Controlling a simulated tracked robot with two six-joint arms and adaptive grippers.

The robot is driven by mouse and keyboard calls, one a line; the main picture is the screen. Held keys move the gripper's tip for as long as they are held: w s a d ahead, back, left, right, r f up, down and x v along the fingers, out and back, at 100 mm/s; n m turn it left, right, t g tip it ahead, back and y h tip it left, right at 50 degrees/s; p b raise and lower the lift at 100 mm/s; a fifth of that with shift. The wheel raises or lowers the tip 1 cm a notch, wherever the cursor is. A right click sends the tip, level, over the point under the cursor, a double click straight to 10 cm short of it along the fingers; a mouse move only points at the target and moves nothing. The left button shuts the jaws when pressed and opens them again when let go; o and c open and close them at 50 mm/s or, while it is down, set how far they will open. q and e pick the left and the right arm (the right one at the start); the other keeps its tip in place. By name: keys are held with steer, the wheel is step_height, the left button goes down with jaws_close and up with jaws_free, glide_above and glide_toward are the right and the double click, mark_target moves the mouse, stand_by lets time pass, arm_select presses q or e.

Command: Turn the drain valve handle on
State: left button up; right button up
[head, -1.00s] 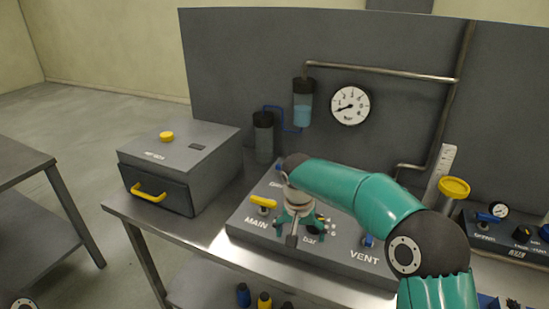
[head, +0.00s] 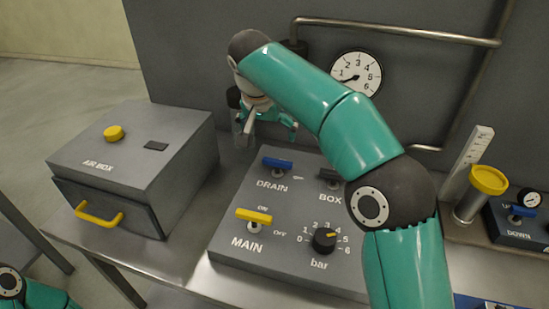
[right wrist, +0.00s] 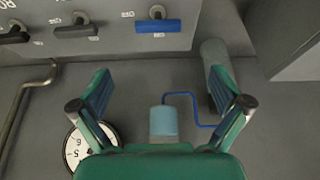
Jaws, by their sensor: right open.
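The drain valve handle (head: 277,163) is a blue bar on the grey valve panel (head: 225,248), above the DRAIN label. It lies nearly level across its stem, and a small label sits at its right end. It also shows in the right wrist view as a blue bar (right wrist: 158,26) at the top middle. My right gripper (head: 268,135) is open and empty, above and behind the drain handle, near the back wall. In the right wrist view its two fingers (right wrist: 160,108) are spread wide, apart from the handle. My left gripper is out of view.
A yellow MAIN handle (head: 254,215), a dark BOX handle (head: 329,175) and a black bar knob (head: 324,240) share the panel. The AIR BOX (head: 175,150) stands left. A gauge (head: 356,74) and pipe (head: 400,34) are on the back wall.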

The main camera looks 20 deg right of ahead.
mark_target(277, 161)
steer(key=x, duration=1.4)
steer(key=shift+d+f+p, duration=0.1)
steer(key=shift+p, duration=0.2)
